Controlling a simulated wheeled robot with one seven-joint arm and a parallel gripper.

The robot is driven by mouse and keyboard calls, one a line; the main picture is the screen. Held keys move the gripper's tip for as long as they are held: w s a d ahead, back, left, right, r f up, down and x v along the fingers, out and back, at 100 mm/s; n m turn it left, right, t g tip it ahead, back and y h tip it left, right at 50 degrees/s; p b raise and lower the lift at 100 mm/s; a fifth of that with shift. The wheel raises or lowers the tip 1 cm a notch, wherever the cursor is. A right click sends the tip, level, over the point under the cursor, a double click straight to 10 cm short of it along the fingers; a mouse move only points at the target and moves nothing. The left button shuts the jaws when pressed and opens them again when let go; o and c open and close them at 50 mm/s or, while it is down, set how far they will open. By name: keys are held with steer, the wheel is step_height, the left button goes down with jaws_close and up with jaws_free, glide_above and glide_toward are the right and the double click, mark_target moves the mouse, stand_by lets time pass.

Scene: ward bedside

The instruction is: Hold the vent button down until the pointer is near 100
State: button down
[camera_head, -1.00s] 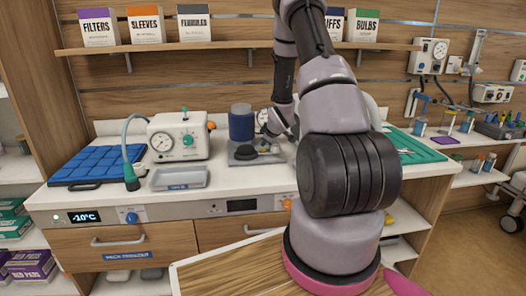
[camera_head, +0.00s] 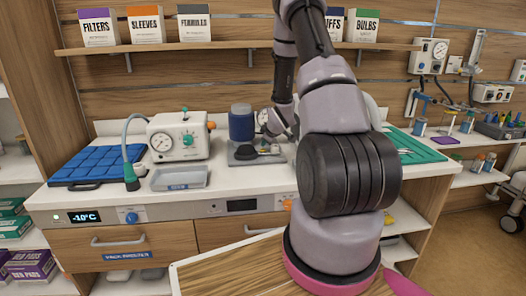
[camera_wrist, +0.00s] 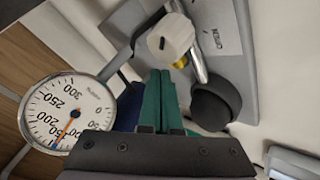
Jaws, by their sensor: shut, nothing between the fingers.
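A round white gauge (camera_wrist: 62,108) fills the left of the wrist view. Its orange pointer points down, seemingly near 150; the gripper body hides the dial's lowest edge. My gripper (camera_wrist: 160,74) is shut and empty, its green fingertips together just below a white knob (camera_wrist: 170,38) with a dark slot. A small yellow part (camera_wrist: 181,62) sits beside the knob. I cannot tell which is the vent button, or whether the fingertips touch it. A black bulb (camera_wrist: 215,106) lies to their right. In the head view the gauge (camera_head: 263,118) shows partly behind my arm.
A blue cylinder (camera_head: 241,124) stands on the same grey base (camera_head: 234,160). Left of it are a white dial unit (camera_head: 178,136), a grey tray (camera_head: 179,178) and a blue padded mat (camera_head: 97,164). A green tray (camera_head: 414,147) lies right of my arm. A shelf (camera_head: 240,47) with boxes hangs above.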

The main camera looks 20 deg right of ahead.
steer(key=shift+f, duration=0.15)
steer(key=shift+f, duration=0.25)
steer(key=shift+f, duration=0.4)
stand_by(7.2)
